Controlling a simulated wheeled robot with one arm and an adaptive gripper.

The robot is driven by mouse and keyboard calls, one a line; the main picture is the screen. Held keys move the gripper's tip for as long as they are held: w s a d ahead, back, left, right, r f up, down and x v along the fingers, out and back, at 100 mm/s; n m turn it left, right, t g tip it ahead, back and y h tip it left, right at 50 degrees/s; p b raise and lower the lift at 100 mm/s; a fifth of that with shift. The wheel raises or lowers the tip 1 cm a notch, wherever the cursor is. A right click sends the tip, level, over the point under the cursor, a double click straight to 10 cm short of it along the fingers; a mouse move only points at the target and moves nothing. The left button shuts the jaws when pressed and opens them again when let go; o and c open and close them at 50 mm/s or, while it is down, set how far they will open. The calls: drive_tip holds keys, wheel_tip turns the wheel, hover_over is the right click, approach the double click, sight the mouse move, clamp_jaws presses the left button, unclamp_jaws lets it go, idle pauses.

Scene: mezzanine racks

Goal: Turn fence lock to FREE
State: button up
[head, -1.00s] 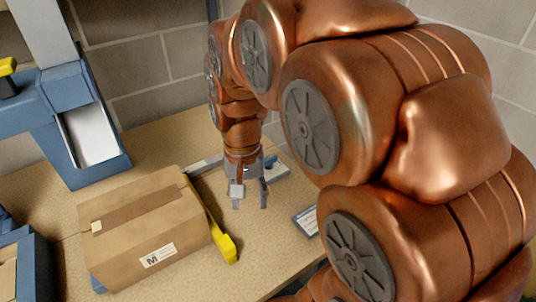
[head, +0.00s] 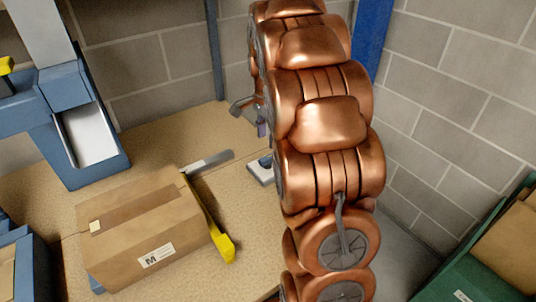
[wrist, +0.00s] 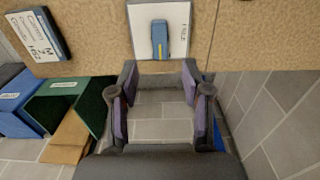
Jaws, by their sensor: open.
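The fence lock shows in the wrist view as a white plate (wrist: 177,17) with a blue knob (wrist: 160,38) bearing a yellow line. The knob points towards the bottom of that view; small lettering on the plate's right side is too blurred to read. In the head view the plate (head: 262,176) lies on the bench, partly behind my arm. My gripper (wrist: 160,95) is open and empty, with the knob just beyond its fingers, between them sideways and apart from them. In the head view my gripper (head: 252,112) is mostly hidden by my arm.
A taped carton (head: 150,225) stands on the bench against a yellow fence (head: 218,238) with a grey bar (head: 210,163). A blue machine with a white panel (head: 90,135) stands at left. A printed card (wrist: 38,35) lies near the bench edge. Green and blue bins (wrist: 75,105) sit below.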

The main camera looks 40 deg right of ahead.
sight(268, 157)
drive_tip(key=shift+f+p, duration=1.05)
drive_tip(key=shift+f, duration=2.75)
clamp_jaws()
